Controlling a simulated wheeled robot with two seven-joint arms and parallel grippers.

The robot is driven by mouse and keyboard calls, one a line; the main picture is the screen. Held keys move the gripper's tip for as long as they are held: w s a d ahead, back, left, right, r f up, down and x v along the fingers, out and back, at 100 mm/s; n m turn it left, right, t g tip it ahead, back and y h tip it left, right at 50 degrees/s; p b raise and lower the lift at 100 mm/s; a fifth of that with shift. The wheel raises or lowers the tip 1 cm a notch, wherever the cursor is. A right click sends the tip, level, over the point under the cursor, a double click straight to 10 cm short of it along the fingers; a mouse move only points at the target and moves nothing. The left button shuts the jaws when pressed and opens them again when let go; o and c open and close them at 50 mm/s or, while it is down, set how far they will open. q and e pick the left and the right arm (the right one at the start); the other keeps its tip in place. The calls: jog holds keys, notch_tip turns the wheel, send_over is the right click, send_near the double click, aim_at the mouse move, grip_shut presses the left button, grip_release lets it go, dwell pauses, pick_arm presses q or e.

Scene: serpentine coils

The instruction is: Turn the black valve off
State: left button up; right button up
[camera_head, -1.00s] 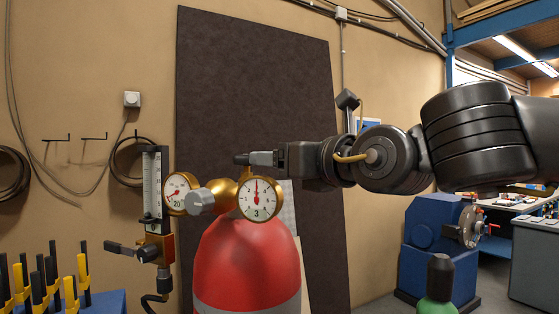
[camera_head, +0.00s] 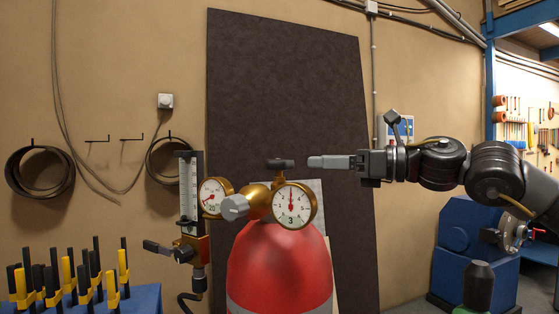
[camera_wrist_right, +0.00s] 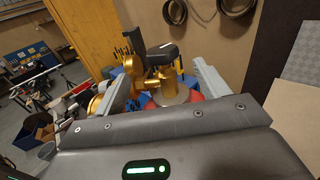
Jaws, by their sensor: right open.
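A red gas cylinder (camera_head: 280,265) carries a brass regulator (camera_head: 257,199) with two round gauges. A black valve handle (camera_head: 281,163) sits on top, above the right gauge. It also shows in the wrist view (camera_wrist_right: 161,54), ahead of and between the fingers. My right gripper (camera_head: 320,162) comes in from the right, level with the handle, with a small gap between them. The gripper is open and holds nothing; both fingers show apart in the wrist view (camera_wrist_right: 162,88). My left gripper is not in view.
The flowmeter tube (camera_head: 189,195) stands left of the gauges. Several yellow-and-black clamps (camera_head: 68,275) stand on a blue surface (camera_head: 140,300) at lower left. A dark panel (camera_head: 290,90) leans on the wall behind. A blue machine (camera_head: 470,240) and a green-and-black cylinder (camera_head: 477,290) are at right.

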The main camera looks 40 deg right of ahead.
aim_at(278, 162)
jog(key=p+x, duration=0.6)
jog(key=x, duration=0.3)
jog(key=shift+w+d, duration=0.1)
jog(key=shift+d, duration=0.05)
jog(key=shift+p+x, duration=0.4)
jog(key=shift+x, duration=0.5)
jog(key=shift+c, duration=0.2)
jog(key=c, duration=0.9)
jog(key=shift+f, duration=0.1)
jog(key=shift+c, duration=0.2)
